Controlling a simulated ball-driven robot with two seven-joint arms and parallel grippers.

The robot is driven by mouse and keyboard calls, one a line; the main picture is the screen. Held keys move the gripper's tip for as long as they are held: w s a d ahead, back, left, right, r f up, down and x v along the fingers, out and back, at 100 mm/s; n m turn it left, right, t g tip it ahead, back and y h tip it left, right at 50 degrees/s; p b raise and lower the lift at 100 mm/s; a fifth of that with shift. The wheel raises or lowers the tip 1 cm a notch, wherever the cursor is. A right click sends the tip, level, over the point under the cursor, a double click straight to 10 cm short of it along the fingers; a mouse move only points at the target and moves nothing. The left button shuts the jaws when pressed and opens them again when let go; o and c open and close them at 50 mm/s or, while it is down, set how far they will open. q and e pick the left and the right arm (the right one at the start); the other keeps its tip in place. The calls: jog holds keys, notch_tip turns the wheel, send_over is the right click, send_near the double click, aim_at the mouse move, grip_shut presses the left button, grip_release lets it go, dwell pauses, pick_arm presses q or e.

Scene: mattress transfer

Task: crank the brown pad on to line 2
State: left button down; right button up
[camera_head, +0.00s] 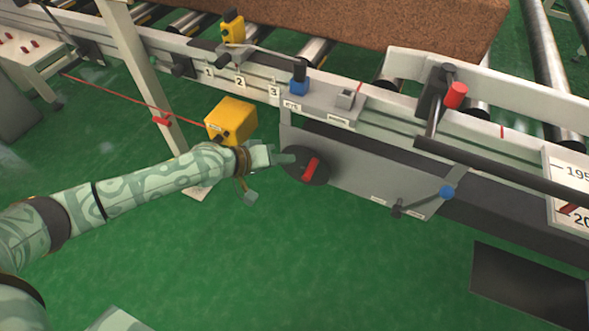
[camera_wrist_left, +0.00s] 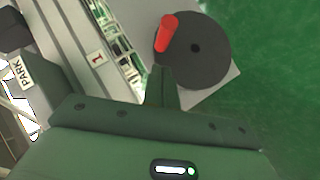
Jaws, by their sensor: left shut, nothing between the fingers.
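The brown pad (camera_head: 400,25) lies on the rollers at the top of the head view, its far part cut off by the frame. Number plates 1 (camera_head: 209,71), 2 (camera_head: 240,82) and 3 (camera_head: 274,91) sit along the near rail. The crank is a dark disc (camera_head: 297,176) with a red handle (camera_head: 311,169) on the conveyor's side panel. The disc (camera_wrist_left: 205,60) and red handle (camera_wrist_left: 167,33) also show in the left wrist view. My left gripper (camera_head: 287,159) is shut and empty at the disc's left edge, just short of the handle; contact cannot be told. My right gripper is out of view.
A yellow box (camera_head: 232,121) hangs by my left wrist, with a red cord (camera_head: 130,98) running left from it. A pale post (camera_head: 140,70) stands left of it. A blue-knobbed lever (camera_head: 447,192) is to the right. Green floor in front is mostly clear.

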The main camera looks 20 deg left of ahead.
aim_at(307, 169)
pick_arm(q)
jog(key=d+f, duration=0.2)
jog(key=shift+s+d+f, duration=0.2)
jog(key=shift+d, duration=0.2)
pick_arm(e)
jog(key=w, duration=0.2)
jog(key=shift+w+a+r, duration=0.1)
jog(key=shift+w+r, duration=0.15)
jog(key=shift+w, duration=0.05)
